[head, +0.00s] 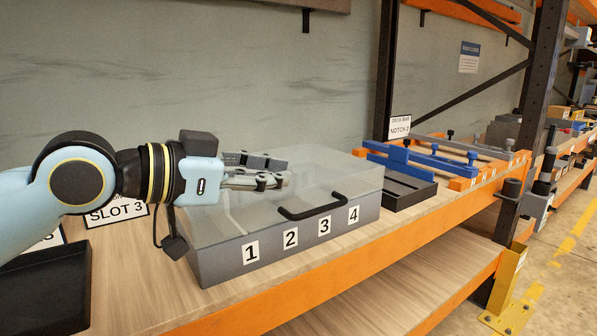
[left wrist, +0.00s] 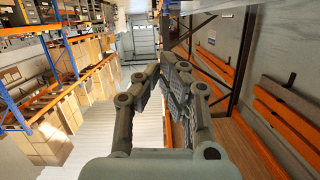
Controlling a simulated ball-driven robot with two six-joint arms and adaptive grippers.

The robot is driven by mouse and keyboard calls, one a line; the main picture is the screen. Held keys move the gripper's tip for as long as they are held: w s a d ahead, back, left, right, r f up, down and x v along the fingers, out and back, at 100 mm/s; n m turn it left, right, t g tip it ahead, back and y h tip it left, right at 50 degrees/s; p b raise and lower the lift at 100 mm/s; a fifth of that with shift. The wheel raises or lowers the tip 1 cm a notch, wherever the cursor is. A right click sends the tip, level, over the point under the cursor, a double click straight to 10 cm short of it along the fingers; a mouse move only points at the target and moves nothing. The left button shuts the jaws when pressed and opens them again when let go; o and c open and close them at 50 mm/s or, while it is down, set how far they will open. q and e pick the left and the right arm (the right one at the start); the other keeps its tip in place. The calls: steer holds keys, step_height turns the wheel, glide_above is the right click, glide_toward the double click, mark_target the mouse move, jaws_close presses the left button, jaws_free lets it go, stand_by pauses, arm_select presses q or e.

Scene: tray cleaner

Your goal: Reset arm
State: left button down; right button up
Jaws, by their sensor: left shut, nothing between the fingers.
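My left arm comes in from the left in the head view. Its gripper (head: 284,181) is shut and empty, pointing right, above the grey box (head: 232,259) with a clear lid and the numbers 1 to 4 on its front. In the left wrist view the gripper's fingers (left wrist: 168,68) are together with nothing between them. The box's black handle (head: 312,207) lies to the right of and below the fingertips. I cannot tell how far the fingers are above the lid. My right gripper is not in view.
The box stands on a wooden shelf (head: 420,215) with an orange front edge. A SLOT 3 sign (head: 116,211) and a black tray (head: 42,290) are at the left. Blue bars (head: 425,158) and a small black tray (head: 408,192) lie right of the box. A dark rack post (head: 384,70) stands behind.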

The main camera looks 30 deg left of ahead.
arm_select(q)
steer(key=shift+s, duration=0.1)
steer(key=s+a+f+n+g+y, duration=0.1)
steer(key=s+f+g+y, duration=0.1)
steer(key=s+f, duration=0.35)
steer(key=s+f+n+g+y, duration=0.2)
steer(key=s+f, duration=0.1)
steer(key=f, duration=0.5)
steer(key=s+a+f+n+g+y, duration=0.2)
steer(key=s+f+g, duration=0.1)
steer(key=s+f, duration=0.3)
steer(key=s+a+f+n+g+y, duration=0.1)
steer(key=s+f+g+y, duration=0.2)
steer(key=s, duration=0.6)
steer(key=s+a+f+g+h, duration=0.1)
steer(key=s+f, duration=0.1)
steer(key=f, duration=1.2)
steer(key=s+a+f+g, duration=0.1)
steer(key=a+f, duration=0.1)
steer(key=f, duration=1.3)
steer(key=s+f, duration=1.2)
steer(key=s, duration=0.4)
steer(key=shift+s+a+f+g, duration=0.25)
steer(key=shift+a+f+g, duration=0.05)
steer(key=shift+f, duration=0.05)
